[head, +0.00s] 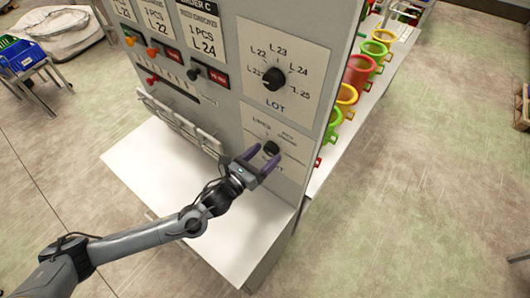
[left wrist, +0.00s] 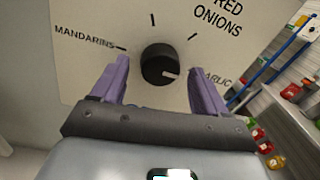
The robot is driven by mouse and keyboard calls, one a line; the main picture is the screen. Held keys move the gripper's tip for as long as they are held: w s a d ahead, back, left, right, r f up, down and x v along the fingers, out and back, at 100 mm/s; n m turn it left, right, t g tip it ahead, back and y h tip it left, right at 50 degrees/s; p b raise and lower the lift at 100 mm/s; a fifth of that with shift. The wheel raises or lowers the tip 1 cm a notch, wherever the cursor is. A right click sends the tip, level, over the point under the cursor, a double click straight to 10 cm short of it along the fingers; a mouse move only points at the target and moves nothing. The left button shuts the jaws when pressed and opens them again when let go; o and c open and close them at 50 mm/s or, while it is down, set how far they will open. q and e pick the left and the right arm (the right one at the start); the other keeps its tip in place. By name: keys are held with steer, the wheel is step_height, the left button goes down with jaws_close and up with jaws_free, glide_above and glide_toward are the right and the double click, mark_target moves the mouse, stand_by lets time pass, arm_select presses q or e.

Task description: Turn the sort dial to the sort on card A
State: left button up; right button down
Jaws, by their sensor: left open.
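The sort dial (head: 272,148) is a small black knob on the grey panel, below the LOT dial. In the left wrist view the sort dial (left wrist: 158,58) has a pale pointer mark toward the lower right, on the GARLIC side. MANDARINS is at left, RED ONIONS at upper right; GARLIC is partly hidden by a finger. My left gripper (head: 261,160) is open, its purple fingers on either side of the knob; in the wrist view the gripper (left wrist: 160,82) shows no clear contact. Order cards are cut off at the top; card A's sort cannot be read. My right gripper is not in view.
The LOT dial (head: 274,78) sits above, with L labels around it. Coloured levers and a metal rack (head: 180,122) are on the panel at left. A white shelf (head: 150,165) juts out below. Coloured containers (head: 360,72) line the panel's right side.

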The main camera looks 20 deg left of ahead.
arm_select(q)
steer(key=shift+w+d, duration=0.15)
steer(key=shift+w, duration=0.2)
steer(key=c, duration=1.1)
steer(key=shift+o, duration=0.2)
